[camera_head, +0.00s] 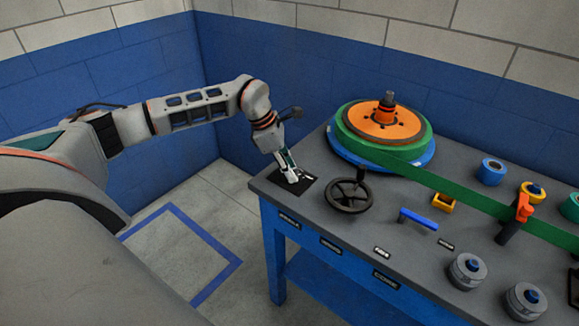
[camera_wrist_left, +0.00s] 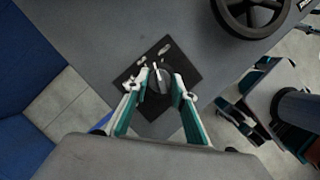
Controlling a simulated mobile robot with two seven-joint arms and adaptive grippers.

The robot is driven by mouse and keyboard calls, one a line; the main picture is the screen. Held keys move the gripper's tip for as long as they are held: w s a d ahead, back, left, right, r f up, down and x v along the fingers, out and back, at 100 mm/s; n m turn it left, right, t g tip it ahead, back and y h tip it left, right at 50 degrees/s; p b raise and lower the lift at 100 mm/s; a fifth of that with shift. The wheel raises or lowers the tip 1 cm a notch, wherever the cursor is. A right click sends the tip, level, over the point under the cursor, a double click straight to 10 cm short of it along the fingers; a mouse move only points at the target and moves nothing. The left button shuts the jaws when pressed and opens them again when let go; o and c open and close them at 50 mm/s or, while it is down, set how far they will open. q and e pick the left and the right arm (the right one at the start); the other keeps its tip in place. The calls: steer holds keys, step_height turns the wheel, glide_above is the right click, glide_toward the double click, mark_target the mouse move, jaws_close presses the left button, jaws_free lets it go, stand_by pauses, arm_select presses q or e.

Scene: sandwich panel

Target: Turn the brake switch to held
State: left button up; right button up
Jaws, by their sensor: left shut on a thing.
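The brake switch is a dark round knob with a white pointer line, and it shows in the left wrist view (camera_wrist_left: 159,80). It sits on a black square plate (camera_wrist_left: 187,73) with light labels, near the left end of the grey bench. My left gripper (camera_head: 291,178) reaches down onto this plate; in the left wrist view its two fingers (camera_wrist_left: 161,88) stand on either side of the knob, shut on it. In the head view the gripper hides the knob. The label words are too small to read.
A black handwheel (camera_head: 348,194) stands just right of the plate. Behind it is a turntable with an orange disc (camera_head: 384,121), and a green band (camera_head: 450,188) runs from it to the right. A blue bar handle (camera_head: 418,218) lies nearer the front. Floor is clear left of the bench.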

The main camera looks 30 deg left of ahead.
arm_select(q)
steer(key=m, duration=0.1)
steer(key=m+g, duration=0.1)
steer(key=shift+w+a+r+m+p, duration=0.1)
steer(key=shift+w+r+m+p, duration=0.05)
steer(key=shift+m+p, duration=0.2)
steer(key=shift+m+g+h+p, duration=0.35)
steer(key=shift+m+g+h, duration=0.05)
steer(key=shift+m, duration=0.75)
steer(key=o, duration=1.1)
steer(key=v, duration=1.1)
steer(key=shift+a+r, duration=0.1)
steer(key=shift+r, duration=0.3)
